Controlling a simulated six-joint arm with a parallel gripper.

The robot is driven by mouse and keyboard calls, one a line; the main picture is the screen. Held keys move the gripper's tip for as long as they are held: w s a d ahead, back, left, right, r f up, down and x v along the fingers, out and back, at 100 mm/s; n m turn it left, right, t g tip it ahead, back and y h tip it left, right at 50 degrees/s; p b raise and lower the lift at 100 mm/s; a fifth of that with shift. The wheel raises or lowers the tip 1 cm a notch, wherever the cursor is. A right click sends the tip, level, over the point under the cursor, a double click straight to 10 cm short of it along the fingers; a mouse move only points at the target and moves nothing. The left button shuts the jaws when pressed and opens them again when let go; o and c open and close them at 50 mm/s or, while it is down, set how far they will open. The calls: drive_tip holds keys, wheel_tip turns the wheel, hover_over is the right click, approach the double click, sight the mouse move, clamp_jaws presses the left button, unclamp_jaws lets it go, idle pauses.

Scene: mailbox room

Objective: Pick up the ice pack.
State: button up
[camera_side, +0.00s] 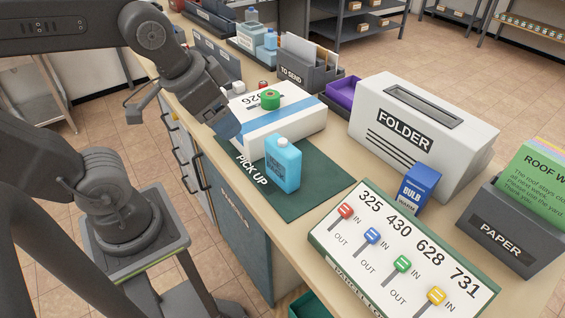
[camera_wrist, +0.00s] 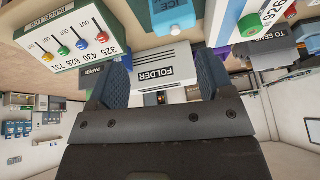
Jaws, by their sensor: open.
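The ice pack (camera_side: 283,166) is a light blue upright block with a white cap. It stands on the dark green mat (camera_side: 312,183) marked PICK UP, in front of a white box. In the wrist view the ice pack (camera_wrist: 172,15) is cut off by the top edge, its ICE lettering visible. My gripper (camera_side: 226,122) is at the left of the white box, up and left of the ice pack and apart from it. In the wrist view my gripper's fingers (camera_wrist: 162,64) are spread apart with nothing between them.
The white box (camera_side: 305,122) with a blue stripe carries a green roll (camera_side: 270,98). A FOLDER holder (camera_side: 420,125), a blue BULB box (camera_side: 418,188) and a lever panel (camera_side: 395,255) stand to the right. Bare mat lies right of the ice pack.

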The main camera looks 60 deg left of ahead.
drive_tip(key=w+d+m+g+y, duration=0.1)
drive_tip(key=w+m+g+y, duration=0.15)
drive_tip(key=w+m, duration=0.6)
drive_tip(key=m+g+y, duration=0.2)
drive_tip(key=m+g, duration=0.1)
drive_tip(key=m, duration=0.5)
approach(284, 142)
drive_tip(key=x, duration=0.5)
drive_tip(key=w+x, duration=0.1)
drive_tip(key=x, duration=0.2)
drive_tip(key=shift+s+f, duration=0.1)
drive_tip(key=x, duration=0.4)
drive_tip(key=shift+s+a, duration=0.1)
drive_tip(key=shift+s, duration=0.25)
drive_tip(key=shift+a+f, duration=0.2)
drive_tip(key=shift+f, duration=0.4)
drive_tip(key=shift+c, duration=0.2)
drive_tip(key=c, duration=1.1)
drive_tip(key=shift+c, duration=0.4)
